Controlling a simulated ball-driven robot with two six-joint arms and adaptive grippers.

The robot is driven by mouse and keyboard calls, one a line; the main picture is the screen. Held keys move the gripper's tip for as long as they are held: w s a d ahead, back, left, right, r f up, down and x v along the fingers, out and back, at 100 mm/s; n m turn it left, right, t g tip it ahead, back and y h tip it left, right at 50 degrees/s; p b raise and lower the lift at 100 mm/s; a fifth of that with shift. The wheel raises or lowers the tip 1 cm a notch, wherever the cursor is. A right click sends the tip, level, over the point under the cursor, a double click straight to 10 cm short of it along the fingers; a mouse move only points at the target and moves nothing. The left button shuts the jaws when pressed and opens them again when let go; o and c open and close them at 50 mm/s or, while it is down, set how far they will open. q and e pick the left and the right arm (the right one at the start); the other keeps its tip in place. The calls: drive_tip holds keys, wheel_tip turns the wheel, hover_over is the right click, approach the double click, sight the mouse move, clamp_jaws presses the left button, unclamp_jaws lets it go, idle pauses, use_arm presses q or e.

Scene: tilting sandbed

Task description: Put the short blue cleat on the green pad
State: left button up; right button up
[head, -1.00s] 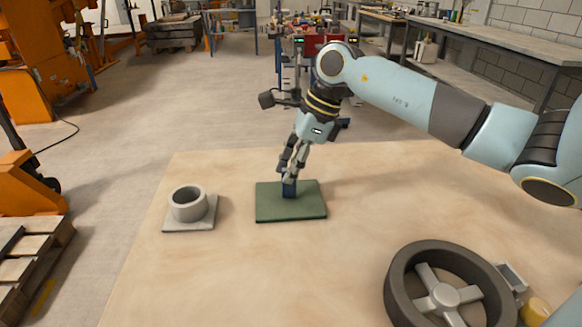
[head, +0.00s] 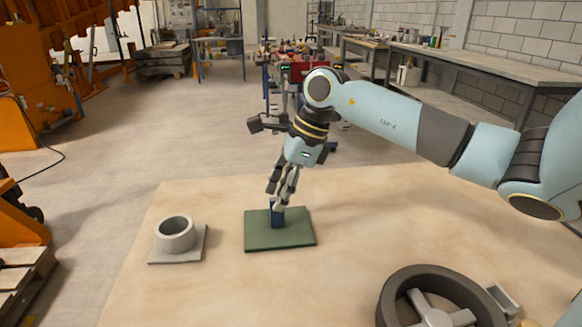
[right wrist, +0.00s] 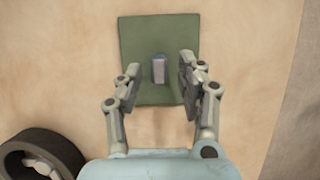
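The short blue cleat (head: 277,218) stands upright on the green pad (head: 298,232), near the pad's middle. In the right wrist view the cleat (right wrist: 159,70) shows as a small block with its top towards the camera, on the green pad (right wrist: 150,34). My right gripper (head: 281,195) is just above the cleat, pointing down. In the right wrist view my right gripper's fingers (right wrist: 159,82) are spread, with a clear gap on each side of the cleat. My left gripper is not in view.
A grey ring on a square plate (head: 176,236) stands left of the pad. A dark spoked wheel (head: 395,292) lies at the front right. The sandy surface (head: 200,297) in front of the pad is clear.

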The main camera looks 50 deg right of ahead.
drive_tip(key=v, duration=1.1)
drive_tip(key=shift+s, duration=0.1)
